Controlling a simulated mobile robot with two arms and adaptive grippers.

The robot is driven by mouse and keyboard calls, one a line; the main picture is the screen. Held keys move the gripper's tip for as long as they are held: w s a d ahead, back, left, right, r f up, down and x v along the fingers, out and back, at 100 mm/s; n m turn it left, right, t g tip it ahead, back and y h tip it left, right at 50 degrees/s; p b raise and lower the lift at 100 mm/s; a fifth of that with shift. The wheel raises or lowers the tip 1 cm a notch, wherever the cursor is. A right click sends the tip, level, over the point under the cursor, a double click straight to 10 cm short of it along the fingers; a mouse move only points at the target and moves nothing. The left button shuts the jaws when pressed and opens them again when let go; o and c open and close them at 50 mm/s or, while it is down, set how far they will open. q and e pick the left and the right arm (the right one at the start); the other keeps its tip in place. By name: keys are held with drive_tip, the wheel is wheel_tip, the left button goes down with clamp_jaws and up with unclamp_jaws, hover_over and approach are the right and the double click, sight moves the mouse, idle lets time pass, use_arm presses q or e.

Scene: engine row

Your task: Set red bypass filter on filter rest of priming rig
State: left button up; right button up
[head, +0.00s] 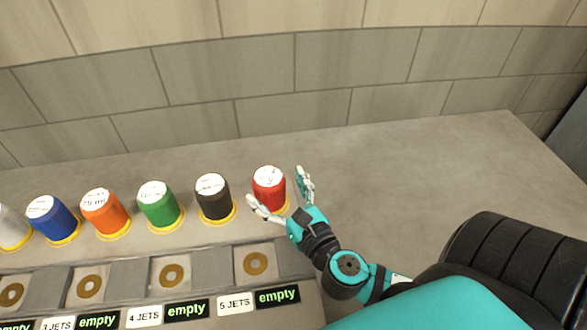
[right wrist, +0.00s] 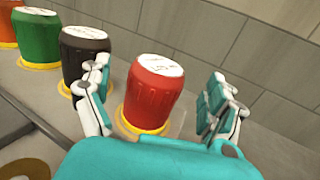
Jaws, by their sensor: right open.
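The red filter (head: 269,189) has a white labelled top and stands upright on a yellow ring at the right end of a row of filters. It also shows in the right wrist view (right wrist: 152,95), between the fingers. My right gripper (head: 282,188) is open, with one finger on each side of the red filter. In the right wrist view my right gripper (right wrist: 158,105) shows gaps on both sides, wider on the right. My left gripper is out of view. I cannot make out a filter rest.
Black (head: 213,199), green (head: 159,206), orange (head: 104,214) and blue (head: 52,221) filters stand to the left on yellow rings. In front are recessed pads, and labels (head: 278,299) reading "empty". The counter (head: 420,165) to the right is clear; a wall closes the back.

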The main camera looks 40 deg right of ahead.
drive_tip(key=s+b, duration=0.1)
drive_tip(key=s, duration=0.2)
drive_tip(key=s+b, duration=0.1)
drive_tip(key=s, duration=0.2)
drive_tip(key=shift+s+a+f, duration=0.1)
drive_tip(key=shift+s+a, duration=0.1)
drive_tip(key=shift+s, duration=0.7)
